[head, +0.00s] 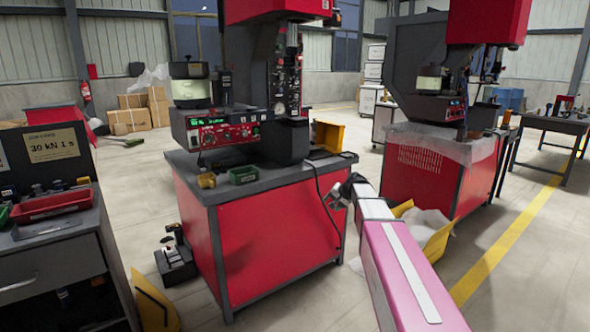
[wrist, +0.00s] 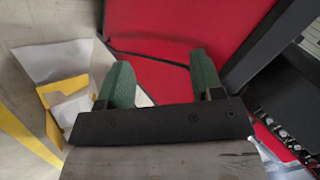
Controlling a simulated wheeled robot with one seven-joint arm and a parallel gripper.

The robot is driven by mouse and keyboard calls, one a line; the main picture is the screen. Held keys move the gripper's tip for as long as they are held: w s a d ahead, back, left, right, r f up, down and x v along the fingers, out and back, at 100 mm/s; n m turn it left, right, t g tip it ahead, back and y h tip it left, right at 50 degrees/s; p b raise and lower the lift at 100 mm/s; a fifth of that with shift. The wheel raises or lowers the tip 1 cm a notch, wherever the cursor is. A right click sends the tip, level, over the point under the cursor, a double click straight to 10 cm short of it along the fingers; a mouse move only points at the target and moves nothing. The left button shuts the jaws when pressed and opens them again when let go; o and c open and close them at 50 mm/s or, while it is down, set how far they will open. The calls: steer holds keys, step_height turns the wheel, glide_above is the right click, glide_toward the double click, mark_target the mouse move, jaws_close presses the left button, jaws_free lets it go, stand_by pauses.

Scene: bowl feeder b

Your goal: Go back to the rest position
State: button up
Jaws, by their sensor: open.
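My gripper (wrist: 162,88) is open in the wrist view, with its two green fingers apart and nothing between them. Behind the fingers is the red side panel (wrist: 150,40) of a machine stand. In the head view my arm reaches forward from the lower right. My gripper (head: 340,194) is small and dark there, in front of the right part of the near red machine stand (head: 270,235). The head view is too coarse to show its fingers clearly.
A yellow bin with a clear bag (head: 430,230) stands on the floor right of my arm.

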steer(key=s+f+n+g+h, duration=0.1)
steer(key=s+f, duration=0.4)
steer(key=s, duration=0.6)
steer(key=s+d+f+n+g+h, duration=0.1)
steer(key=s+f, duration=0.4)
steer(key=s, duration=0.7)
steer(key=s+d+f+n+g+h, duration=0.1)
steer(key=s+f, duration=0.5)
steer(key=s, duration=0.6)
steer(key=n+g+h, duration=0.1)
steer(key=g+h, duration=0.1)
steer(key=shift+d+g+h, duration=0.2)
steer(key=shift+g+h, duration=0.1)
steer(key=shift+g, duration=0.1)
